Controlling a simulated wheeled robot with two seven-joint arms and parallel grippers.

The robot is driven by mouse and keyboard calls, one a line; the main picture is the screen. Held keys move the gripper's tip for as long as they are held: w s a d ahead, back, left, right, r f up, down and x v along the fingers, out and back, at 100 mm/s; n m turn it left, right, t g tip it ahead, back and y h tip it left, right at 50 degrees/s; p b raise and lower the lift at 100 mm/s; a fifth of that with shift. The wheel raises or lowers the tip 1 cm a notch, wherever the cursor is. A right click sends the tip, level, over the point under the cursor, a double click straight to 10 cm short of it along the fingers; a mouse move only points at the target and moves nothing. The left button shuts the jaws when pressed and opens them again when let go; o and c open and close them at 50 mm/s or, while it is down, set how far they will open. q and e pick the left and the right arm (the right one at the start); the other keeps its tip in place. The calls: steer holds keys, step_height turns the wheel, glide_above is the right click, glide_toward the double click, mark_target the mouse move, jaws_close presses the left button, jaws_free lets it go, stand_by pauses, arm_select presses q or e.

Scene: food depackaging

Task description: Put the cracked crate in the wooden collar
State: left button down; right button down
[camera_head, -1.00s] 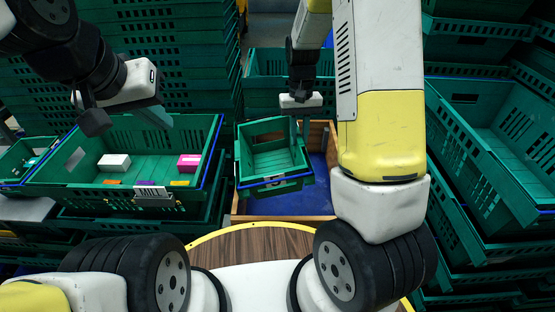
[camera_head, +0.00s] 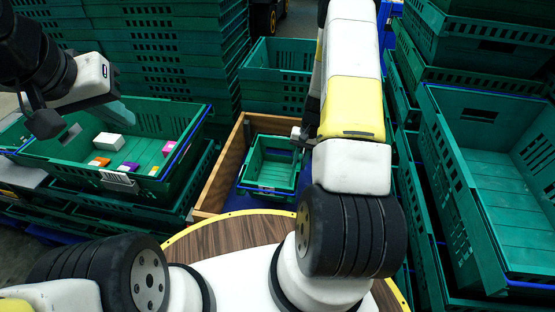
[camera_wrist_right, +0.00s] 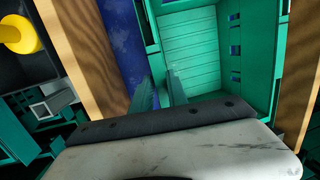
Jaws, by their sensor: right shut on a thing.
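The small green crate (camera_head: 270,183) stands upright inside the wooden collar (camera_head: 222,165), within its walls and over its blue floor (camera_head: 230,198). I cannot tell whether its base rests on the floor, and no crack is clear. My right gripper (camera_head: 298,135) is shut on the crate's rim. In the right wrist view, the fingers (camera_wrist_right: 163,90) straddle the crate's wall (camera_wrist_right: 152,45), with the collar's wooden side (camera_wrist_right: 80,50) and a blue strip beside it. My left gripper (camera_head: 118,110) hangs over the large crate at left; its finger gap is not clear.
The large green crate (camera_head: 185,148) at left holds several small boxes, including a white box (camera_head: 115,142). Tall stacks of green crates (camera_head: 185,50) stand behind. More crates (camera_head: 500,190) stand close on the right. My wooden-topped base is in front of the collar.

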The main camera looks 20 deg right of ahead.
steer(key=d+x, duration=0.1)
steer(key=x, duration=0.6)
steer(key=shift+d, duration=0.25)
steer(key=shift+w+f, duration=0.1)
steer(key=shift+f, duration=0.15)
steer(key=c, duration=1.3)
jaws_free()
steer(key=shift+r, duration=0.1)
